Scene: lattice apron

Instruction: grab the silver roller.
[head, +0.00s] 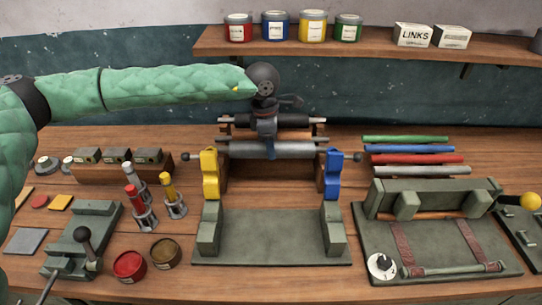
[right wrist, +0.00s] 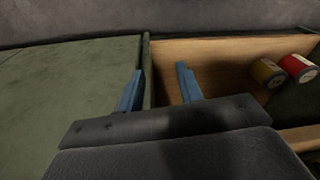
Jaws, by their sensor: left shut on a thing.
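The silver roller (head: 306,150) lies level across the front of the wooden stand in the head view, between the yellow and blue side pieces. My left gripper (head: 268,150) comes down from above and is shut on the silver roller near its middle, hiding a small part of it. The roller sits at the height of its stand; I cannot tell whether it is lifted clear. My right gripper (right wrist: 160,88) shows only in the right wrist view. Its two blue fingers are apart with nothing between them, over the edge between a green surface and a wooden compartment.
A dark roller (head: 240,121) lies just behind, close to my left gripper. The yellow bracket (head: 209,174) and blue bracket (head: 333,174) flank the stand. A green base plate (head: 270,235) in front is clear.

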